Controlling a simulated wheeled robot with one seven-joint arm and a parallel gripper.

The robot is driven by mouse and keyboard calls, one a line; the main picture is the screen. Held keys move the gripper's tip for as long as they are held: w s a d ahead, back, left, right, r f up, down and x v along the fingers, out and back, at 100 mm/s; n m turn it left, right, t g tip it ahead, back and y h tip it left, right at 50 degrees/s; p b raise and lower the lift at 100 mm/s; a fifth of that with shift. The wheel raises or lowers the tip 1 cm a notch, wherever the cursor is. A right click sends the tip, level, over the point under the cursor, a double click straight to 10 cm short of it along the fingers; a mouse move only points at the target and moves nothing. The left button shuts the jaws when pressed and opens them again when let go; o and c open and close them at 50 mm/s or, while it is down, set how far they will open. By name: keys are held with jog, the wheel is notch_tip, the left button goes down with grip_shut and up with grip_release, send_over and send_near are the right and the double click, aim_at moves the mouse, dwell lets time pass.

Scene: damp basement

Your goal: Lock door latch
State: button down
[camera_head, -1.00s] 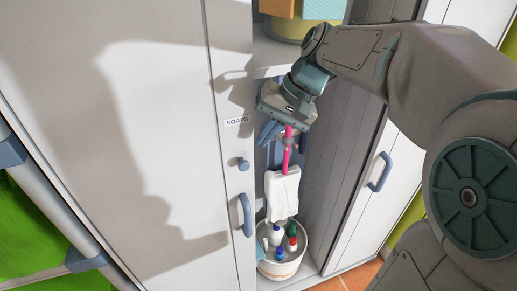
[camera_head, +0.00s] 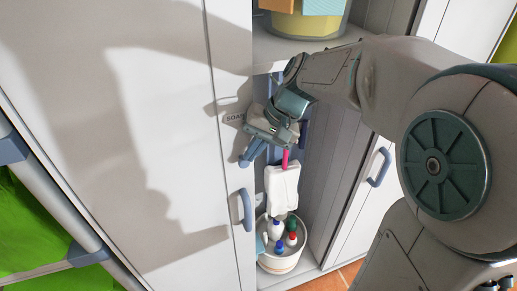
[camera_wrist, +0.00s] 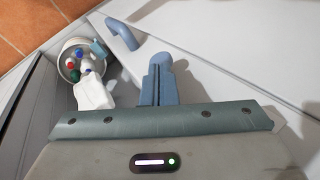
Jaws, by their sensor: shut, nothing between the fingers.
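The white cabinet door (camera_head: 228,60) has a "SOAP" label and a blue door handle (camera_head: 246,212). The handle also shows in the wrist view (camera_wrist: 122,35). My gripper (camera_head: 246,160) is shut and empty, its fingertips at the door's edge below the label and above the handle. In the wrist view the shut fingers (camera_wrist: 156,88) point at the door, and a rounded blue end, seemingly the latch knob (camera_wrist: 163,61), shows at their tips. I cannot tell whether they touch. In the head view the gripper hides the knob.
The cabinet's open section holds a hanging white cloth (camera_head: 283,190) and a white bucket (camera_head: 278,266) of bottles. A shelf with a yellow tub (camera_head: 303,24) is above. A second door with a blue handle (camera_head: 379,167) stands to the right.

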notch_tip(320, 180, down, 3)
jog(key=shift+s+r+b, duration=0.1)
jog(key=shift+b, duration=0.85)
jog(key=shift+d, duration=0.1)
jog(key=v, duration=1.4)
jog(key=shift+p, duration=0.4)
jog(key=shift+r, duration=0.15)
jog(key=s+d+f+n+t+h, duration=0.1)
jog(key=s+d+f+t+h, duration=0.2)
jog(key=s+f, duration=1)
jog(key=d+h, duration=0.2)
jog(key=shift+d+f+h, duration=0.25)
jog(key=shift+h, duration=0.15)
